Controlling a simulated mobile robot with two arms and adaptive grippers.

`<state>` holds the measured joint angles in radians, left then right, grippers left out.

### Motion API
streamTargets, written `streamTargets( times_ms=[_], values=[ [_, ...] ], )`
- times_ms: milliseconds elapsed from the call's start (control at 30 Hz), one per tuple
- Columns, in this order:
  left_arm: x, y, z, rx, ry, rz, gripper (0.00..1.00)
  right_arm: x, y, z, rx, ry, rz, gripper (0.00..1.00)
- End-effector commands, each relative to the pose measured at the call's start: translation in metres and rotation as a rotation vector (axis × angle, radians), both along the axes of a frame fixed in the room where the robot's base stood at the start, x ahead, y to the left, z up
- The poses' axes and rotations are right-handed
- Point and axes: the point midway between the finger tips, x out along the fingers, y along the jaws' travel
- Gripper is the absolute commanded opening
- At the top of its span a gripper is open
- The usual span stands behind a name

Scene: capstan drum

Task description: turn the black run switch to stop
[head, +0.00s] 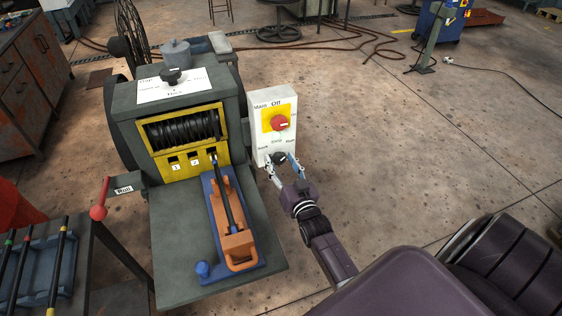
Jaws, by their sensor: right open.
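The black run switch (279,158) is a small knob low on the front of a white control box (258,135). Small labels sit above it, and "Run" seems to be at the right; its exact pointing direction is too small to tell. My right gripper (282,163) is open, with its fingers on either side of the black switch. I cannot tell whether the fingers touch it. Above the switch is a red knob (280,123) on a yellow plate, under the label "Off". My left gripper is not in view.
The capstan machine (196,97) stands left of the box, with a dark ribbed drum in a yellow frame. Its shelf carries a blue and orange fixture (238,243). A red-knobbed lever (99,212) stands at left. The floor right of the box is clear.

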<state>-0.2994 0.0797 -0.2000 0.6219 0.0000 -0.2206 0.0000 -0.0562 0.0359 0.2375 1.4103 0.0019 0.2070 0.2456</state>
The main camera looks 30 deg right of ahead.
Motion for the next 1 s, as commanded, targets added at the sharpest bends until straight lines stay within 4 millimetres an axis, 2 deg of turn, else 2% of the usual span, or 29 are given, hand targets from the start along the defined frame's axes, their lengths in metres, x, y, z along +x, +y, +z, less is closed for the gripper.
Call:
streamTargets(
  times_ms=[133, 500, 767, 1000],
  values=[
    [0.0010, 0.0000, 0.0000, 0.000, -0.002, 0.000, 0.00, -0.0002, 0.0000, -0.0002, 0.000, 0.000, 0.000, 0.47],
    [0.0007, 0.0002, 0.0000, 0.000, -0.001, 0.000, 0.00, -0.0005, 0.0001, -0.0003, 0.000, 0.000, 0.000, 0.07],
    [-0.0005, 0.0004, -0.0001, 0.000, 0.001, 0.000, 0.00, -0.0006, 0.0001, -0.0003, -0.023, 0.006, 0.000, 0.06],
    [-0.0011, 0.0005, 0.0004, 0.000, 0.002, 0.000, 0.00, -0.0006, -0.0001, -0.0004, -0.138, 0.034, -0.001, 0.06]
  ],
)
